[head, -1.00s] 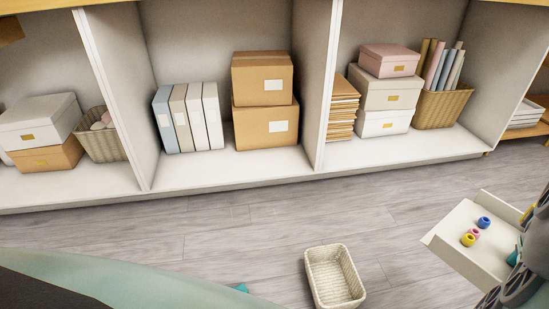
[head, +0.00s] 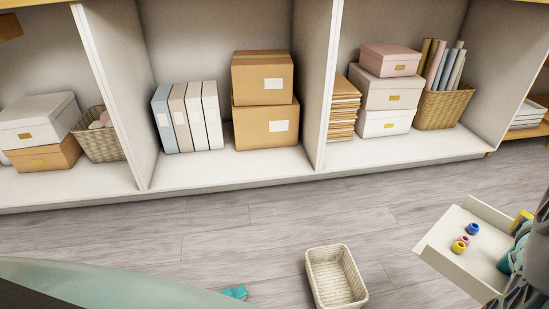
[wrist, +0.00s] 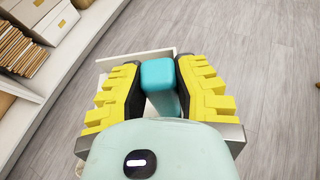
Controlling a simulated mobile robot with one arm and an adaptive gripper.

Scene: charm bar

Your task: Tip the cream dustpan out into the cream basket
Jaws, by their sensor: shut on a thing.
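The cream dustpan (head: 440,247) is held off the floor at the right of the head view, with several small beads in it, among them a blue bead (head: 473,229) and a yellow bead (head: 459,247). My gripper (wrist: 160,85), with yellow ribbed fingers, is shut on the dustpan's teal handle (wrist: 160,75) in the wrist view. In the head view my gripper shows only in part at the right edge. The cream basket (head: 336,277) stands upright on the floor, left of the dustpan and apart from it. No beads show in the part of the basket I see.
A white shelf unit (head: 230,172) with boxes, binders and woven baskets runs along the back. A teal object (head: 235,292) lies on the floor left of the basket, partly hidden. Grey floor (head: 300,215) is clear between shelf and basket.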

